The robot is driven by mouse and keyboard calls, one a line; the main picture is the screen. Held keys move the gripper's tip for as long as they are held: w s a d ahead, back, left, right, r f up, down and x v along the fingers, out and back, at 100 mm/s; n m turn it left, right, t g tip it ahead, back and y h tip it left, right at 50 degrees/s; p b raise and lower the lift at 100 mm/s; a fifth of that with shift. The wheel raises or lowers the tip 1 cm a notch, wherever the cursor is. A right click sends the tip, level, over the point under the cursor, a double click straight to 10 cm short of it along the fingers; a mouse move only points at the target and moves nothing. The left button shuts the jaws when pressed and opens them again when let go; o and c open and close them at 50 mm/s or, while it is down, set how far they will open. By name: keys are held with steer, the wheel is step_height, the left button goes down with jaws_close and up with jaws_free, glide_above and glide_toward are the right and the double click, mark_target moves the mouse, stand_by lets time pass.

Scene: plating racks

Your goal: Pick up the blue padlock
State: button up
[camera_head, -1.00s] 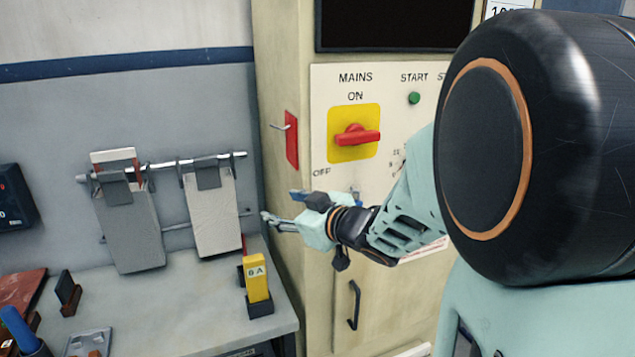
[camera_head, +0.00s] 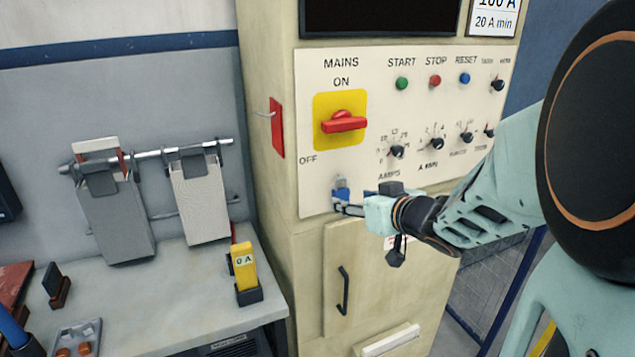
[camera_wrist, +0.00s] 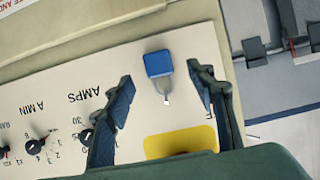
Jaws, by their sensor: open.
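The blue padlock (camera_head: 341,186) hangs low on the left part of the cream control panel, below the word OFF. In the wrist view the padlock (camera_wrist: 158,63) shows its blue body and a thin metal shackle. My gripper (camera_head: 346,207) is close to the panel, beside and slightly below the padlock. In the wrist view the two dark fingers of my gripper (camera_wrist: 160,80) are spread apart, with the padlock showing between their tips. Nothing is held. Whether the fingertips reach past the padlock's front face I cannot tell.
The red switch handle (camera_head: 344,124) sits on a yellow plate above the padlock. Knobs (camera_head: 396,151) stick out to the right. A cabinet door handle (camera_head: 342,290) is below. A yellow meter (camera_head: 243,266) stands on the bench at the left.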

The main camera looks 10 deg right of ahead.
mark_target(343, 195)
steer(key=b+x, duration=0.3)
steer(key=x, duration=0.2)
steer(key=shift+w+d+f, duration=0.1)
steer(key=shift+w, duration=0.3)
steer(key=c, duration=1.3)
steer(key=shift+r, duration=0.2)
